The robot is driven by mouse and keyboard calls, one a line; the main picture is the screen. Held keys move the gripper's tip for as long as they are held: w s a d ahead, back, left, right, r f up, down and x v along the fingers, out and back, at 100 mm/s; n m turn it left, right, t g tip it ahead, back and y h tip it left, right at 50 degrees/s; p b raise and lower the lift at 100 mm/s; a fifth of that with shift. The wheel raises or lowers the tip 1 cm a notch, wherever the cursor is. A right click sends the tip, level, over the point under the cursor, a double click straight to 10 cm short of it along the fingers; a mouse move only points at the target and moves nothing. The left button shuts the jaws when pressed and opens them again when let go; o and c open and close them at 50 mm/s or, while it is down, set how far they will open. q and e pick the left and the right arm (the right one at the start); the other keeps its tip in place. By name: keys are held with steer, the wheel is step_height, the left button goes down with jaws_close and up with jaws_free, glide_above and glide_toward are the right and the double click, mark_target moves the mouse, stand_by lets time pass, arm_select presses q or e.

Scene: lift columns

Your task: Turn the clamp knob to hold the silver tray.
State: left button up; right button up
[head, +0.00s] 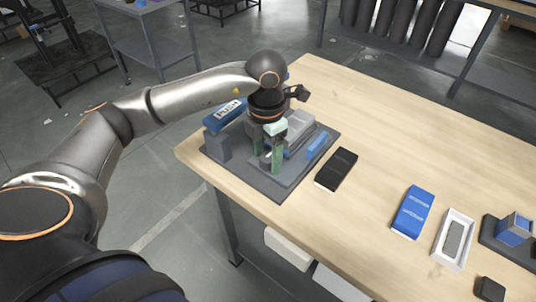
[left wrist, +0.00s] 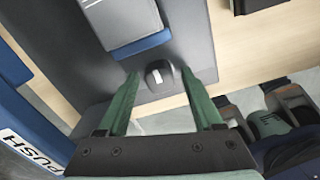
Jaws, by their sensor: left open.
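The clamp knob (left wrist: 158,78) is a small dark knob with a white mark, on the dark grey fixture plate (left wrist: 190,50). The silver tray (left wrist: 112,22) is a light grey piece lying on a blue part just beyond the knob; in the head view the tray (head: 299,124) is partly behind my gripper. My left gripper (head: 267,166) points down over the fixture, with its green fingers apart. In the left wrist view the fingers (left wrist: 160,82) stand on either side of the knob; I cannot tell whether they touch it. The knob is hidden in the head view. My right gripper is not in view.
A blue block labelled PUSH (head: 226,114) stands at the fixture's left. On the wooden table (head: 380,140) lie a black case (head: 337,169), a blue box (head: 412,211), a white box (head: 454,239) and a dark stand with a blue cube (head: 514,230). The table's far side is clear.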

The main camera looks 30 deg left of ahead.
arm_select(q)
steer(key=shift+r+p, duration=0.4)
steer(key=shift+r, duration=0.1)
steer(key=shift+r+p, duration=0.55)
steer(key=shift+r, duration=0.25)
steer(key=shift+r+p, duration=1.55)
steer(key=shift+r, duration=0.7)
steer(key=shift+f, duration=0.1)
